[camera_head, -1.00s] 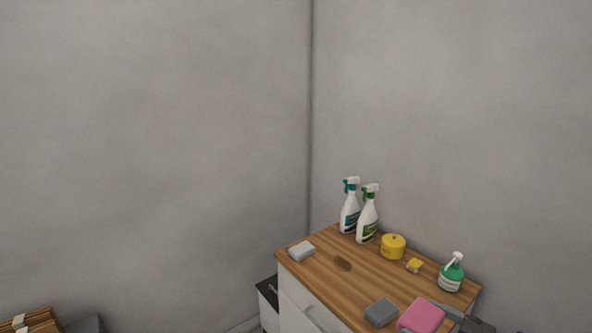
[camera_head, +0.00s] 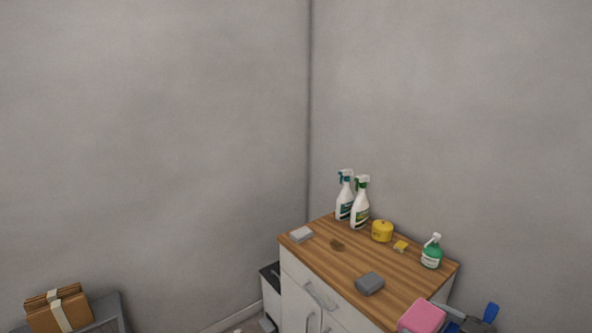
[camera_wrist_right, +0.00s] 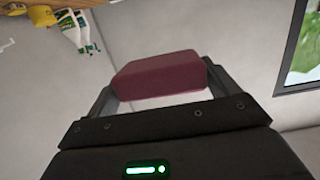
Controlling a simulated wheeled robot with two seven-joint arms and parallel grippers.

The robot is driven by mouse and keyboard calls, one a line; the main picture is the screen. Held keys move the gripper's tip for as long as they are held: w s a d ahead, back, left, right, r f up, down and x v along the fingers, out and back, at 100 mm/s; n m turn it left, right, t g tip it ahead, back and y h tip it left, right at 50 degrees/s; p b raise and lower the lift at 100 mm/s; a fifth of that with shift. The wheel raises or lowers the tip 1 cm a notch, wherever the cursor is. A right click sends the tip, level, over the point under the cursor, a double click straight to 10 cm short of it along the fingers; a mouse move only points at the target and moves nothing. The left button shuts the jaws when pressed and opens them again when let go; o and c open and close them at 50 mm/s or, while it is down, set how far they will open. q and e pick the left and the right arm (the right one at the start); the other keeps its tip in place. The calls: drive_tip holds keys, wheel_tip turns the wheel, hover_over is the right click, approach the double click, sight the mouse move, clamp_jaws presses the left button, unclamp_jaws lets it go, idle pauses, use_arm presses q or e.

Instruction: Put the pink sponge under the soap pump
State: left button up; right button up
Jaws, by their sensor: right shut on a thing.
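The pink sponge (camera_head: 422,316) is at the bottom right of the head view, held by my right gripper (camera_head: 446,322). In the right wrist view the sponge (camera_wrist_right: 160,76) looks dark pink and sits between the two fingers of my right gripper (camera_wrist_right: 158,92), which is shut on it. The soap pump (camera_head: 432,252) is a green bottle with a white pump head, upright near the right end of the wooden counter top (camera_head: 395,265). The sponge is nearer to me than the pump and apart from it. My left gripper is not in view.
Two white spray bottles (camera_head: 345,198) (camera_head: 360,205), a yellow tub (camera_head: 382,231) and a small yellow block (camera_head: 400,246) stand along the back. A grey sponge (camera_head: 369,283) and a light grey block (camera_head: 301,235) lie near the front edge. Brown folders (camera_head: 58,311) are at lower left.

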drive_tip(key=s+a+f+h+b, duration=0.1)
drive_tip(key=s+a+f+b, duration=0.1)
drive_tip(key=f+b, duration=0.2)
drive_tip(key=s+a+f+m+t+h+b, duration=0.1)
drive_tip(key=s+a+f+b, duration=0.1)
drive_tip(key=f+b, duration=0.3)
wheel_tip(320, 180, down, 3)
drive_tip(key=shift+s+r+m, duration=0.15)
drive_tip(key=shift+s+m, duration=0.15)
drive_tip(key=shift+s, duration=0.05)
drive_tip(key=shift+s+a+f+b, duration=0.15)
drive_tip(key=shift+a+f+b, duration=0.1)
drive_tip(key=shift+f+b, duration=0.25)
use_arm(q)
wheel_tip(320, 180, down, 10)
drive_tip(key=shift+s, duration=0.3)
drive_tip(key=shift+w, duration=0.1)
